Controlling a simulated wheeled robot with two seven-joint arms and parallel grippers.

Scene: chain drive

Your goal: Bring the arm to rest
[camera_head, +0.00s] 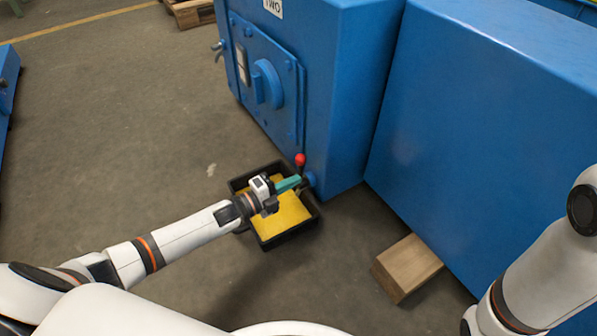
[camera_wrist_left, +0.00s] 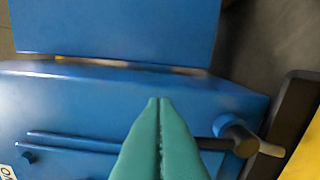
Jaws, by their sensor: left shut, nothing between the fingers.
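My left arm reaches in from the left of the head view. Its gripper (camera_head: 296,181) has teal fingers and is over the back part of a black tray, close to the blue machine's lower front corner. In the left wrist view the two teal fingers (camera_wrist_left: 159,102) are shut together with nothing between them, pointing at the blue machine (camera_wrist_left: 70,105). A lever with a red knob (camera_head: 300,159) stands just beyond the fingertips; whether they touch it I cannot tell. My right arm shows at the right edge, but its gripper is out of view.
The black tray (camera_head: 262,244) with a yellow bottom sits on the floor below the left gripper. The blue cabinet (camera_head: 340,90) and a large blue housing (camera_head: 490,120) stand behind. A wooden block (camera_head: 407,267) lies under the housing's edge.

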